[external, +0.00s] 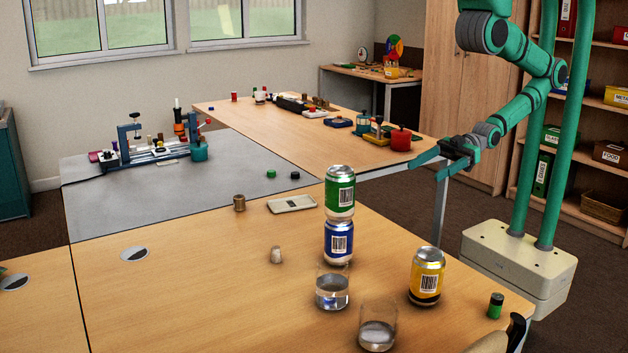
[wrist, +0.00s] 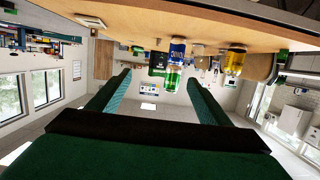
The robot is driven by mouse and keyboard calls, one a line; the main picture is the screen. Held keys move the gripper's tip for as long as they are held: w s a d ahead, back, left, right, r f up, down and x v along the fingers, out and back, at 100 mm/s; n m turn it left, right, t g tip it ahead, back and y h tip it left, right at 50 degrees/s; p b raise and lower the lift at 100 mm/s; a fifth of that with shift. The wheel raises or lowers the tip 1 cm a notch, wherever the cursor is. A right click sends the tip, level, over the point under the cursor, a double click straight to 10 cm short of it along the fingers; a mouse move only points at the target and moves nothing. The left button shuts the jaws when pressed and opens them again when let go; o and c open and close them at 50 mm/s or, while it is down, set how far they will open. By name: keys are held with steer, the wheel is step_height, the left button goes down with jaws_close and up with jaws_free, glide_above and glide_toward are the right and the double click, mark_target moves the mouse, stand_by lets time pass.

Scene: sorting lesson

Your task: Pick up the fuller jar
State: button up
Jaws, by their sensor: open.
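Two clear glass jars stand upright on the near wooden table in the external view. The rear jar (external: 332,291) is in front of the stacked cans and holds clear liquid to roughly the middle. The front jar (external: 377,328) is nearer the camera, and its clear liquid looks somewhat lower. I cannot clearly make out either jar in the wrist view. My gripper (external: 424,170) is open and empty, in the air beyond the table's far right side, away from both jars. Its two fingers (wrist: 155,95) show spread apart in the wrist view.
A green can (external: 340,190) stands on a blue can (external: 339,243) close behind the rear jar. A yellow can (external: 427,277) stands to the jars' right, with a small green battery (external: 495,306) beyond. A white tray (external: 292,204) lies farther back. The table's left middle is mostly clear.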

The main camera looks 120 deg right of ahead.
steer(key=w+a+f, duration=0.2)
steer(key=w, duration=0.3)
steer(key=w+a+f+n+y, duration=0.1)
steer(key=w+a, duration=0.2)
steer(key=w, duration=0.2)
steer(key=w+a+f+y, duration=0.1)
steer(key=w+a+f, duration=0.1)
steer(key=w, duration=0.3)
steer(key=shift+w+a+f+g, duration=0.15)
steer(key=shift+a+f+g, duration=0.15)
steer(key=w+a, duration=0.1)
steer(key=w, duration=0.1)
steer(key=w+a, duration=0.1)
steer(key=w, duration=0.2)
steer(key=w+a, duration=0.2)
steer(key=shift+w+r, duration=0.15)
steer(key=shift+r, duration=0.25)
steer(key=w+a+r, duration=0.3)
steer(key=w+a, duration=0.2)
steer(key=w, duration=0.3)
steer(key=m+g+h, duration=0.1)
steer(key=m+h, duration=0.1)
steer(key=h, duration=0.2)
glide_toward(318, 278)
steer(key=x, duration=1)
steer(key=shift+w+d+f, duration=0.1)
steer(key=shift+w+f, duration=0.05)
steer(key=shift+f, duration=0.1)
